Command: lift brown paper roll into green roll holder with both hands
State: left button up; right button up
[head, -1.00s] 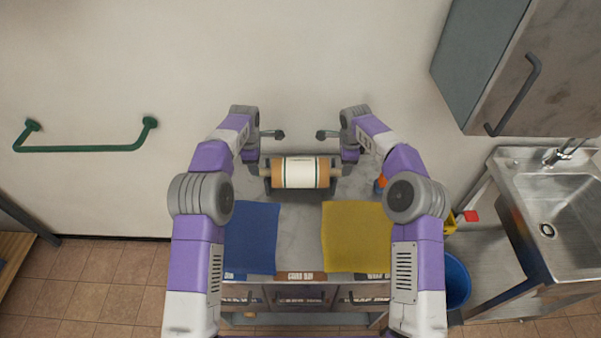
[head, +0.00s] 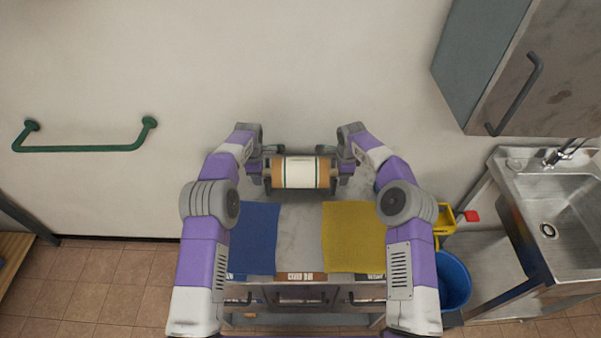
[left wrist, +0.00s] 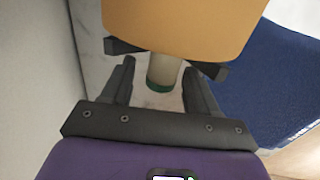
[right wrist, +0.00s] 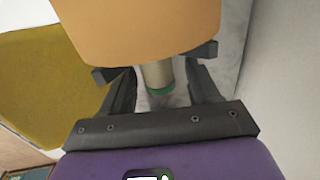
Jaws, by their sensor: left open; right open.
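The brown paper roll (head: 300,172) lies level across a dark cradle on the table, with a white label band round its middle. Its pale core ends with green rims show in the left wrist view (left wrist: 163,78) and right wrist view (right wrist: 158,78). My left gripper (head: 266,167) is open, its fingers on either side of the left core end. My right gripper (head: 338,167) is open, its fingers on either side of the right core end. I cannot tell whether they touch. A green bracket-like bar (head: 85,149) is fixed to the wall at left.
A blue mat (head: 254,238) and a yellow mat (head: 353,238) lie on the table in front of the roll. A cabinet (head: 540,75), a sink (head: 560,225) and a blue bucket (head: 454,282) are at right. The wall above the roll is clear.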

pick_arm(q)
jog(key=shift+f, duration=0.25)
pick_arm(e)
jog(key=shift+f, duration=0.25)
pick_arm(q)
grip_shut()
pick_arm(e)
jog(key=c, duration=1.1)
grip_shut()
pick_arm(q)
jog(key=shift+r, duration=0.1)
